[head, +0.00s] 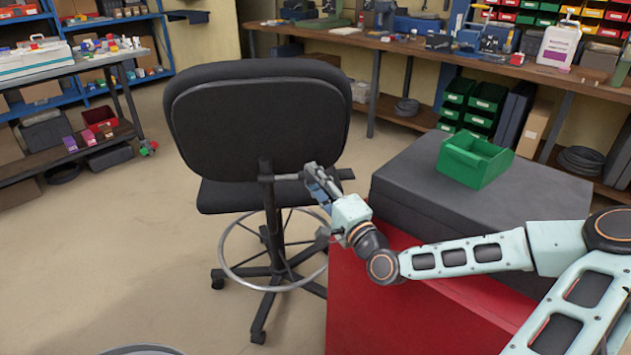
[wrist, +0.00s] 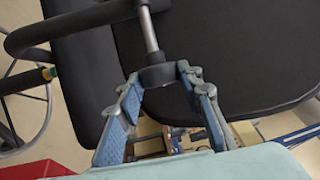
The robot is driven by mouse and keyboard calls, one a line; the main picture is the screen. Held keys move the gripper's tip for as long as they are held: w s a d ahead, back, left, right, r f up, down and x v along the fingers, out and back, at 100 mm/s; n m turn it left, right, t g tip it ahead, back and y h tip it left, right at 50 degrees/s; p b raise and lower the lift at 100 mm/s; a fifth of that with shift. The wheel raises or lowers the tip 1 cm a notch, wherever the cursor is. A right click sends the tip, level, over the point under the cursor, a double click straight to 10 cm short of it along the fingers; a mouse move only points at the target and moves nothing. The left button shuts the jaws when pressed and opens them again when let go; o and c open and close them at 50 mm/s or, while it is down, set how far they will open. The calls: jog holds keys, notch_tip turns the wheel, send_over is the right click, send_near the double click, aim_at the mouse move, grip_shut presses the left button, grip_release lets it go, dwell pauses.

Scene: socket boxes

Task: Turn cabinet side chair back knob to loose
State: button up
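The black cabinet side chair (head: 256,112) stands with its backrest toward me, left of the red cabinet (head: 375,300). In the wrist view, the dark chair back knob (wrist: 157,76) sits at the end of a light metal rod behind the backrest. My gripper (head: 312,172) reaches the back of the chair at the post below the backrest. In the wrist view, my gripper (wrist: 158,78) has one blue-padded finger on each side of the knob, and both fingertips appear to touch it. The knob's setting cannot be read. In the head view my gripper hides the knob.
A dark grey case (head: 410,170) on the red cabinet carries a green bin (head: 475,160), close to my arm. A wooden workbench (head: 400,45) with tools runs along the back. Shelves (head: 75,165) stand at the left. The floor left of the chair is clear.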

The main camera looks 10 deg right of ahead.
jog(key=shift+o, duration=0.6)
jog(key=shift+a, duration=0.1)
jog(key=v, duration=0.7)
jog(key=shift+s, duration=0.25)
